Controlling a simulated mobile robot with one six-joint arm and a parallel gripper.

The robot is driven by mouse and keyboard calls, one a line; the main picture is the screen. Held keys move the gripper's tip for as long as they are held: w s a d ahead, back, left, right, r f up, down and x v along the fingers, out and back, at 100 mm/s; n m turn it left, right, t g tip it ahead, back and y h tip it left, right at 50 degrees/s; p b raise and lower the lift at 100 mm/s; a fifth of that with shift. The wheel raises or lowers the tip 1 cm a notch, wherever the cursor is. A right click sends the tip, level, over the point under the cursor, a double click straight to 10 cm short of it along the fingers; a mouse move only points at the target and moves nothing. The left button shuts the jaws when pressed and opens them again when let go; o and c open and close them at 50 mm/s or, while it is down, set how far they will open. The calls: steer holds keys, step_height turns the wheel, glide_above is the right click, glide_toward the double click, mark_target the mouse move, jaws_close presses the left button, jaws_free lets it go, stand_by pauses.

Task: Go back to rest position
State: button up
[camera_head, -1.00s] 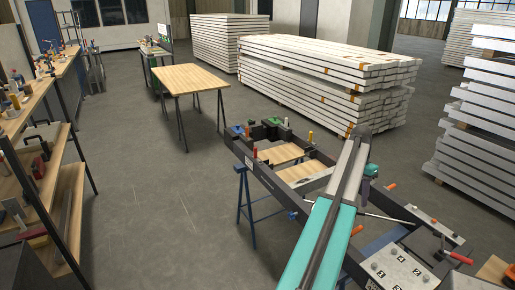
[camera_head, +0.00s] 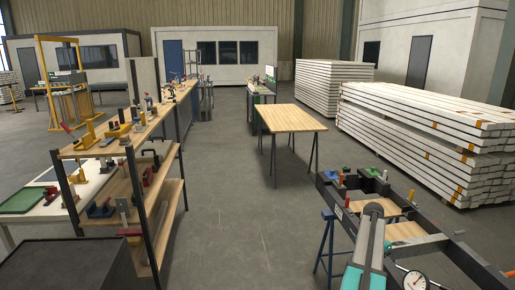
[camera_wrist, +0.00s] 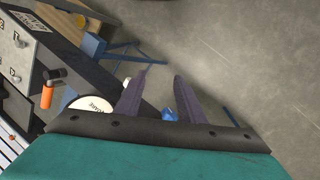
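In the wrist view, my gripper (camera_wrist: 160,95) shows two dark fingers held apart. The gap between them shows grey floor and part of a blue fitting (camera_wrist: 169,114), and nothing is gripped. My teal and grey arm (camera_head: 366,250) reaches over the dark container frame (camera_head: 452,248) at the lower right of the head view. The gripper itself cannot be made out there. In the wrist view, the frame's dark beam (camera_wrist: 75,70) runs behind the left finger. A white round dial (camera_wrist: 92,103) is partly covered by that finger.
The frame stands on blue trestles (camera_head: 327,240). A light wooden table (camera_head: 292,118) stands behind it, with white plank stacks (camera_head: 425,140) at the right. A shelf rack with tools (camera_head: 150,190) stands at the left. The floor (camera_head: 235,220) between rack and frame is clear.

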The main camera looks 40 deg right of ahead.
steer(key=w+a+f+n+g+b, duration=0.1)
steer(key=w+a+f+n, duration=0.1)
steer(key=w+a+f, duration=0.55)
steer(key=w+a+f+n, duration=0.2)
steer(key=w+a+f, duration=0.15)
steer(key=a, duration=0.65)
steer(key=w+a+f+n+g+b, duration=0.1)
steer(key=w+a+f+n, duration=0.1)
steer(key=w+a+f, duration=0.5)
steer(key=s+a+f+n+g, duration=0.1)
steer(key=s+a+f+n, duration=0.2)
steer(key=a, duration=0.6)
steer(key=s+a+f+n+h+b, duration=0.15)
steer(key=a+f, duration=0.35)
steer(key=a, duration=0.5)
steer(key=s+a+f+n+g, duration=0.1)
steer(key=s+a+f+n, duration=0.2)
steer(key=a, duration=0.6)
steer(key=s+a+f+n+t, duration=0.1)
steer(key=s+a+f+n, duration=0.4)
steer(key=s+a, duration=0.6)
steer(key=shift+s+a+f, duration=0.4)
steer(key=shift+s+f, duration=0.35)
steer(key=shift+f, duration=0.05)
